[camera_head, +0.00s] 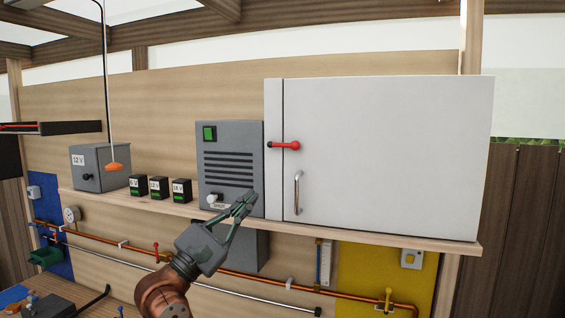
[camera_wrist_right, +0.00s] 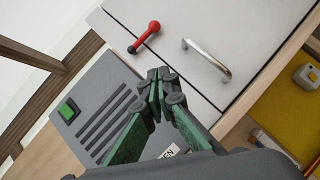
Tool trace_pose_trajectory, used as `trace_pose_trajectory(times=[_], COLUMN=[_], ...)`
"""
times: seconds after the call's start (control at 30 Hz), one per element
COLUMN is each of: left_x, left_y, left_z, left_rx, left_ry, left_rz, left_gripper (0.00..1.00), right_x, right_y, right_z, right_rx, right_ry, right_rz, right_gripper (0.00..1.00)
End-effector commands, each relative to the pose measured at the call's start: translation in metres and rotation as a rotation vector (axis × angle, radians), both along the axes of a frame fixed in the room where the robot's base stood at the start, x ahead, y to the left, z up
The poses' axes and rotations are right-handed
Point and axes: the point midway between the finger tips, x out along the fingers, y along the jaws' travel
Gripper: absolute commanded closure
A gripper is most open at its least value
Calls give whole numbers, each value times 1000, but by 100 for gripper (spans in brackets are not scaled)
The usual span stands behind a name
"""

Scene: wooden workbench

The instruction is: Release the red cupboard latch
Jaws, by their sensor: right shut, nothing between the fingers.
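The white cupboard (camera_head: 390,150) stands on the shelf, its door closed. The red latch (camera_head: 287,146) lies horizontally across the gap at the door's left edge, with a dark round end at its left. It also shows in the right wrist view, where the red latch (camera_wrist_right: 147,36) sits beyond my fingertips. My right gripper (camera_head: 248,198) is shut and empty, below and left of the latch, in front of the grey box's lower right corner. In the right wrist view my right gripper (camera_wrist_right: 157,78) has its fingertips together, apart from the latch. My left gripper is not in view.
A metal door handle (camera_head: 297,192) is below the latch. The grey vented box (camera_head: 230,150) with a green button stands left of the cupboard. Several small black boxes (camera_head: 158,187) and a hanging orange item (camera_head: 115,167) are further left. Copper pipes (camera_head: 260,279) run below the shelf (camera_head: 390,236).

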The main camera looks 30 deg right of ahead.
Motion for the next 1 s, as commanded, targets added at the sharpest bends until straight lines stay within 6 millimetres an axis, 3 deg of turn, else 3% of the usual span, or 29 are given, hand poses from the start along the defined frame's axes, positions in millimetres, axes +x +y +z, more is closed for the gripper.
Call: trace_pose_trajectory(times=[0.27, 0.67, 0.8, 1.0], left_x=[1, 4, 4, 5], left_y=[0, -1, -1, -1], left_z=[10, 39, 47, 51], left_rx=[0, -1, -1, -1], left_ry=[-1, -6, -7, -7], left_rz=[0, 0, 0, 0], left_gripper=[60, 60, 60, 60], right_x=[5, 23, 15, 10], right_y=[-21, -86, -93, -99], right_z=[16, 59, 76, 85], right_rx=[-3, -3, -3, -3], right_ry=[-1, -1, -1, 0], right_rz=[-4, -4, -3, -2], right_gripper=[100, 100, 100, 100])
